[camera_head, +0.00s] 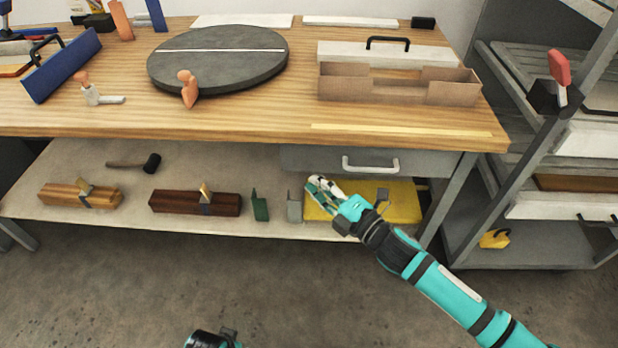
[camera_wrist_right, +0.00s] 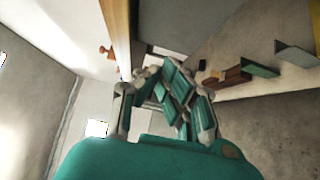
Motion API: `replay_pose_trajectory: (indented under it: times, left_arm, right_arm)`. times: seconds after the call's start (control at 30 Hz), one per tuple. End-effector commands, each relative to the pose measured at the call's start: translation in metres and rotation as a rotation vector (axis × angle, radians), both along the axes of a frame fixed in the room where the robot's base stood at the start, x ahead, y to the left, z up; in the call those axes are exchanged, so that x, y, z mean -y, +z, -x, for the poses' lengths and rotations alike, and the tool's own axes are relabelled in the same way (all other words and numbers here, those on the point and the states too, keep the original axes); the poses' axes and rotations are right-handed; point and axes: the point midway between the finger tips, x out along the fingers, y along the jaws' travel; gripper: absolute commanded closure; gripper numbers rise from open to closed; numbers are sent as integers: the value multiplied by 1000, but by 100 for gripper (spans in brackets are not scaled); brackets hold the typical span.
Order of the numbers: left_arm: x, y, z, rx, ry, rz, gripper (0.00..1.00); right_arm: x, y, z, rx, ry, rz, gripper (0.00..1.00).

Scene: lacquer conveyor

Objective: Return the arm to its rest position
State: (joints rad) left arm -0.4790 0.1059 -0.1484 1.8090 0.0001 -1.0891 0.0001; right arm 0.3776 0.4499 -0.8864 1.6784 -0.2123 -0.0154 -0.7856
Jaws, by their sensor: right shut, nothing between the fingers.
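My right arm reaches in from the lower right in the head view. Its right gripper (camera_head: 318,188) is shut and empty, in front of the lower shelf and below the workbench (camera_head: 240,117) edge. From the head camera it overlaps a yellow box (camera_head: 403,203) on that shelf; I cannot tell whether they touch. The right wrist view shows the teal-and-grey fingers (camera_wrist_right: 165,92) close up, with nothing held between them. A small black and teal part of my left arm shows at the bottom edge of the head view; its gripper fingers are out of view.
The lower shelf (camera_head: 120,215) holds two wooden planes (camera_head: 80,195) (camera_head: 195,203), a mallet (camera_head: 135,162) and a green piece (camera_head: 260,206). A drawer (camera_head: 320,160) hangs above the gripper. A grey rack (camera_head: 465,225) stands at the right. The floor (camera_head: 130,290) in front is clear.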

Motion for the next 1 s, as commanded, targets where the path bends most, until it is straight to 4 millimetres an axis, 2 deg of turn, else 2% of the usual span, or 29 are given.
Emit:
replay_pose_trajectory:
  times: [0.13, 0.33, 0.63, 0.73, 0.77, 0.87, 0.93, 1.0]
  left_arm:
    - [0, -8, 2, -5, -1, 0, 60]
    - [0, -16, 5, -11, -2, -1, 60]
    - [0, -17, 4, -7, -2, -1, 60]
    - [0, -18, 6, -10, -2, 1, 60]
    - [0, -18, 6, -10, -2, 1, 60]
    - [0, -18, 6, -10, -2, 0, 60]
    - [0, -18, 6, -10, -2, 0, 60]
    - [0, -18, 6, -10, -2, 0, 60]
  right_arm:
    - [22, -2, 20, -4, -2, 3, 100]
    - [43, -2, 41, -3, 0, 2, 100]
    - [52, -1, 49, -1, 0, 0, 100]
    - [55, -9, 46, -50, -35, -21, 100]
    - [58, -15, 44, -87, -64, -36, 100]
    - [81, -53, 36, -302, -230, -128, 100]
    - [105, -92, 39, -503, -389, -214, 100]
    - [131, -137, 52, -708, -561, -305, 100]
